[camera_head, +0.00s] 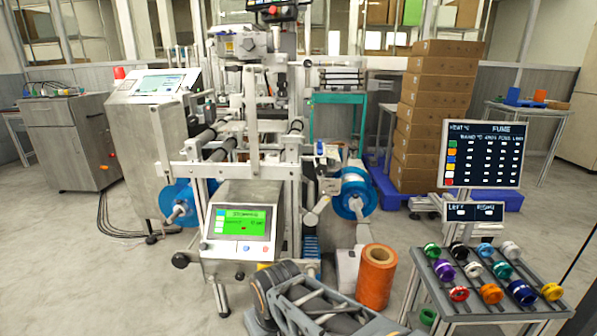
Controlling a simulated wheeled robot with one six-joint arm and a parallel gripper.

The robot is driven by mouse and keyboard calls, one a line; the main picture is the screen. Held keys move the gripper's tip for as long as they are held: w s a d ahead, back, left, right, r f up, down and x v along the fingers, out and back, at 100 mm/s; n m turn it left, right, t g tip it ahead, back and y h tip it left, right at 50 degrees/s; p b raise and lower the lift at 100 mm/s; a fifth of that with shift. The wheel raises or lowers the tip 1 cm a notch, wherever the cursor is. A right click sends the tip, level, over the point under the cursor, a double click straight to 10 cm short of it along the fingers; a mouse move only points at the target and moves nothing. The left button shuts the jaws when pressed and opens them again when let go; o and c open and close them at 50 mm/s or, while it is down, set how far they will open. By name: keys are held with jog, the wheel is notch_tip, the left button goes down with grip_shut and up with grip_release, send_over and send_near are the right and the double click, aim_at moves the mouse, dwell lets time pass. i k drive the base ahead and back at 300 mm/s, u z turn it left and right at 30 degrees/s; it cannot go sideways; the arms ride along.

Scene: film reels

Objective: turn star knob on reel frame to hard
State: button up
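The reel frame (247,172) is a grey metal machine in the middle of the view, with blue film reels on its left (180,203) and right (355,195). A small dark round knob (180,260) sticks out at the left of its lower part, beside a box with a green screen (244,221). At this size I cannot tell whether it is the star knob, nor read any hard mark or setting. Grey links of my arm show at the bottom centre, in front of the frame. I cannot make out my gripper's fingers in this view.
An orange roll (376,276) stands on the floor right of my arm. A rack of coloured spools (470,305) and a dark chart screen (484,153) are at the right. Stacked cartons (428,120) stand behind. Open floor (90,270) lies at the left.

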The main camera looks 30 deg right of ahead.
aim_at(321, 169)
jog(key=u, duration=0.75)
jog(key=i, duration=1)
jog(key=z, duration=1.05)
